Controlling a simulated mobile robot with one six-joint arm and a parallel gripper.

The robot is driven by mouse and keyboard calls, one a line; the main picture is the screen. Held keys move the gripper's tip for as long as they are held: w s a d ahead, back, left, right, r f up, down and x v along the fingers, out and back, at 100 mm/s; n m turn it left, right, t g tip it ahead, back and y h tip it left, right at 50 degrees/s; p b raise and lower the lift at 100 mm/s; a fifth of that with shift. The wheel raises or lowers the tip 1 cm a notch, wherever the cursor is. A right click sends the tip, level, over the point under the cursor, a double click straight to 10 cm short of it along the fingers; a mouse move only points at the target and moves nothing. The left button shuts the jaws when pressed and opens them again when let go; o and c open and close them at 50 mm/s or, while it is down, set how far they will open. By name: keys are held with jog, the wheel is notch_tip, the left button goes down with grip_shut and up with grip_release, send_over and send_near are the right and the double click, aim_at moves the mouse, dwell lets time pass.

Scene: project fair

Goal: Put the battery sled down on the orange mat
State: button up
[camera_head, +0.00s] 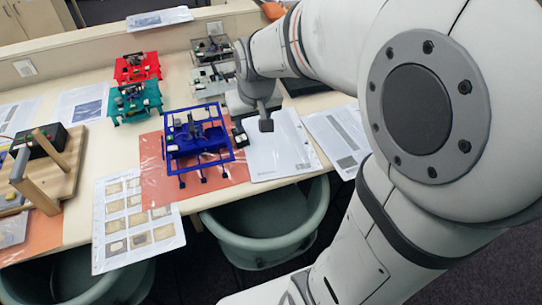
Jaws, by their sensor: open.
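A blue open frame (186,152) carrying dark parts, which looks like the battery sled, stands upright on the orange mat (158,190). The mat's right part is partly covered by the frame. My gripper (252,129) is open just right of the blue frame, at the mat's right edge, with dark fingertips. Nothing shows between its fingers. Whether a fingertip touches the frame, I cannot tell.
A teal frame (136,101) and a red frame (137,67) stand behind, with grey frames (212,80) farther right. A wooden stand (50,168) is at left. Paper sheets (130,244) lie around.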

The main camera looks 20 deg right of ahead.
jog(key=s, duration=1.5)
jog(key=shift+s+r+g, duration=0.25)
jog(key=shift+s+g, duration=0.1)
jog(key=shift+g, duration=0.05)
